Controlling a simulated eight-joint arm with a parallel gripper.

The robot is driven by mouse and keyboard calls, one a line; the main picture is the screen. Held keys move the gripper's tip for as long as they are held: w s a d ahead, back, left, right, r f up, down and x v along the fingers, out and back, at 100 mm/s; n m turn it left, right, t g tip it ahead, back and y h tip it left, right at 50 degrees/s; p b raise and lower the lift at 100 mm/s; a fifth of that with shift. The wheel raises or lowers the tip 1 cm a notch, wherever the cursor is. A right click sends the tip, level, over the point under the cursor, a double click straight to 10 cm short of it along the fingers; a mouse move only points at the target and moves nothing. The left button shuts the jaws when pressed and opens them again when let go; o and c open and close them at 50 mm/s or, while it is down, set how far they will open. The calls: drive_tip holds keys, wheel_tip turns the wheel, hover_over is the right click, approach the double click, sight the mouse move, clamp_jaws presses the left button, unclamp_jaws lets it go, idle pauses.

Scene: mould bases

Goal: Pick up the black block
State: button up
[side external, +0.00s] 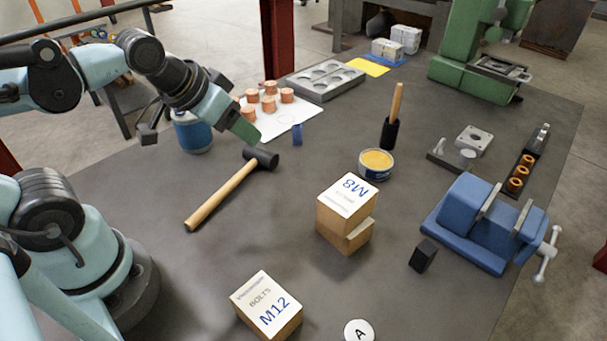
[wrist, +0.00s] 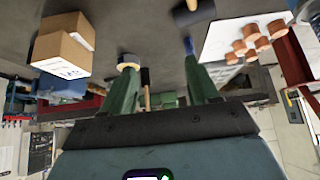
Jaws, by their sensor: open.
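The black block (side external: 423,255) stands on the grey table at the right in the side view, just left of the blue vise (side external: 480,225) and right of the M8 box (side external: 345,205). I cannot make it out in the wrist view. My gripper (side external: 240,128) is at the upper left in the side view, raised above the table near the white sheet and the hammer, far from the block. In the wrist view its two green fingers (wrist: 160,65) are spread apart, with nothing held between them.
A hammer (side external: 225,190) lies left of the M8 box. An M12 bolts box (side external: 268,304) sits at the front. A yellow-topped tin (side external: 376,164) stands behind the M8 box. Copper cylinders (side external: 268,104) stand on a white sheet (side external: 298,113). Bare table lies between the boxes and block.

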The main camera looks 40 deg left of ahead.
wheel_tip(320, 180, up, 3)
drive_tip(key=n+t+h, duration=0.2)
drive_tip(key=n+t, duration=0.4)
drive_tip(key=n, duration=2.9)
hover_over(431, 247)
drive_tip(key=s+a, duration=0.2)
drive_tip(key=s, duration=0.3)
drive_tip(key=shift+m, duration=0.4)
drive_tip(key=f, duration=0.9)
drive_tip(key=d+f, duration=0.1)
drive_tip(key=f, duration=0.4)
drive_tip(key=shift+s+f, duration=0.1)
drive_tip(key=shift+s, duration=0.05)
drive_tip(key=shift+f, duration=0.25)
drive_tip(key=shift+w+f, duration=0.15)
drive_tip(key=shift+w, duration=0.1)
drive_tip(key=shift+x, duration=3.5)
clamp_jaws()
